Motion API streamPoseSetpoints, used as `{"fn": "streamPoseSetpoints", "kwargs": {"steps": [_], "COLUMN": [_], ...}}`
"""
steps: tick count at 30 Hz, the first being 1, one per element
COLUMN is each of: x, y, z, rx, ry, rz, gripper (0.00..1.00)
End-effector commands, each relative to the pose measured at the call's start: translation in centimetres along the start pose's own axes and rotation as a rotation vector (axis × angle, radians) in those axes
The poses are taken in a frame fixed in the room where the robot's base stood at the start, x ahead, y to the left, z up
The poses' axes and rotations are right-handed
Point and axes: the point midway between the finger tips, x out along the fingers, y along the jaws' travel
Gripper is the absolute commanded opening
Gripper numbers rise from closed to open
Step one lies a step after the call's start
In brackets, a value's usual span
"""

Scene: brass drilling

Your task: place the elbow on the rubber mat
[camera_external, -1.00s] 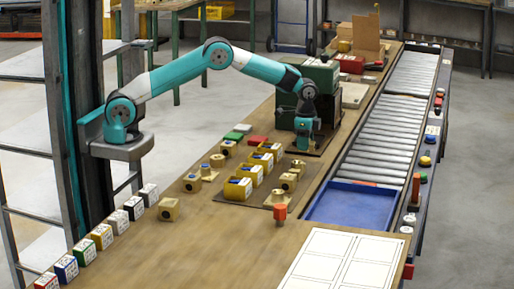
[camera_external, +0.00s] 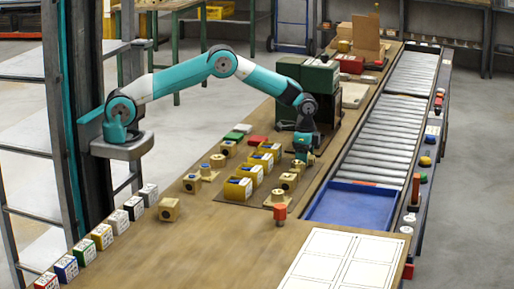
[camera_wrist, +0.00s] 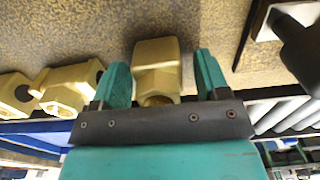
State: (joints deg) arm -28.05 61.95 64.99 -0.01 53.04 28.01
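My gripper (camera_external: 301,157) is low over the far end of a short row of brass fittings. In the wrist view its two teal fingers (camera_wrist: 165,80) are open, one on each side of a brass fitting (camera_wrist: 157,60), with gaps visible. Two more brass fittings (camera_wrist: 70,88) (camera_wrist: 12,95) lie to the left there; in the external view they are nearer the camera (camera_external: 288,182) (camera_external: 279,198). I cannot tell which fitting is the elbow. The fittings are on a dark speckled surface (camera_wrist: 60,30), apparently a mat (camera_external: 233,206), whose material is unclear.
Yellow bins (camera_external: 238,188) stand in a row left of the fittings. A blue tray (camera_external: 350,203) and roller conveyor (camera_external: 385,130) run along the right. A green machine (camera_external: 318,78) stands behind my gripper. The wooden bench front (camera_external: 190,250) is clear.

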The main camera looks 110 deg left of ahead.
Motion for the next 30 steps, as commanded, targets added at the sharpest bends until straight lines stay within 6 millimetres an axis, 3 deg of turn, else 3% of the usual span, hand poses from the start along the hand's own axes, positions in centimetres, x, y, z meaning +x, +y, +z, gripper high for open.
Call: {"fn": "streamPoseSetpoints", "kwargs": {"steps": [7,11,24,30], "x": [-0.2,-1.2,-10.2,-12.1], "y": [0.0,0.0,0.0,0.0], "z": [0.0,-0.1,-0.1,0.0], "rx": [0.000,0.000,0.000,0.000], "ry": [0.000,0.003,0.003,0.001], "rz": [0.000,-0.001,-0.002,0.000], "gripper": [0.68,0.68,0.68,0.68]}}
